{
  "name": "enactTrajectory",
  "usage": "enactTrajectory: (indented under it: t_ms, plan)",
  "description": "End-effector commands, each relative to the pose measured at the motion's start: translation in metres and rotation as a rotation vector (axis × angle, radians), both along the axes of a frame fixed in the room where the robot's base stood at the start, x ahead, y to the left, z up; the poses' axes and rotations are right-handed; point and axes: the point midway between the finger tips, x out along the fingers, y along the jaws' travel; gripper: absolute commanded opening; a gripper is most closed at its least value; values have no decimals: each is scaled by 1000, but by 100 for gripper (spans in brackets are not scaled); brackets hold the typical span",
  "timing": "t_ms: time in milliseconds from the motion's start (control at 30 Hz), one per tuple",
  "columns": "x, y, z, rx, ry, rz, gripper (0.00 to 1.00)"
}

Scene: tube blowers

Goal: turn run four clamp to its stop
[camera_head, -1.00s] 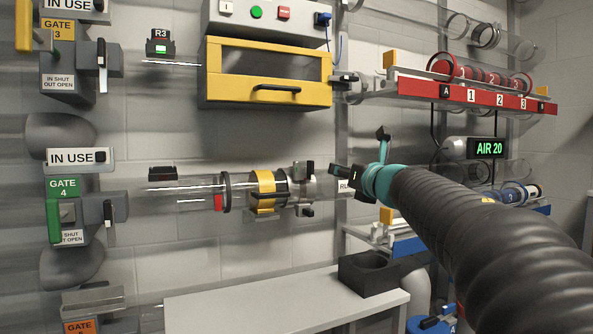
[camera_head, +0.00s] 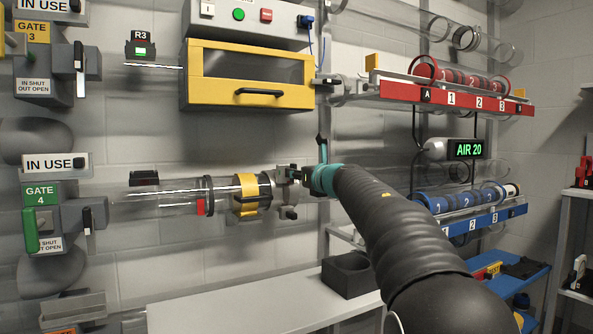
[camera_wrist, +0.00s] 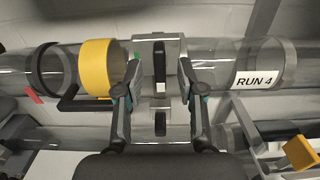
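The run four tube (camera_wrist: 210,62) crosses the wrist view, with a "RUN 4" label (camera_wrist: 254,80) at right. A grey metal clamp (camera_wrist: 172,52) with a dark upright lever (camera_wrist: 159,66) sits around it, right of a yellow collar (camera_wrist: 98,68). My gripper (camera_wrist: 155,92) is open, one finger on each side of the lever, with gaps to both. In the head view my gripper (camera_head: 292,175) is at the clamp (camera_head: 286,190), which it partly hides; the yellow collar (camera_head: 246,195) is just left.
Gate 4 (camera_head: 40,195) with its green lever stands at the left. A yellow-framed box (camera_head: 250,78) hangs above. Red (camera_head: 450,91) and blue (camera_head: 470,222) racks are at the right. A bench (camera_head: 240,308) with a black holder (camera_head: 347,272) lies below.

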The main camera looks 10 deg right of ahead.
Motion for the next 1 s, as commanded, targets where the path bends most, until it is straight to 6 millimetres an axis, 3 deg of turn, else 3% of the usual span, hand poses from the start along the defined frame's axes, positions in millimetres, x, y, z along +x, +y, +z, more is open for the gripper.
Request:
enactTrajectory:
  t_ms: [200, 533, 700, 1000]
  plan:
    - [15, 5, 1, 1, -1, 0, 39]
    - [17, 6, 0, 1, -1, 0, 39]
    - [17, 6, 0, 1, -1, 0, 0]
    - [17, 5, 1, 11, 2, 0, 0]
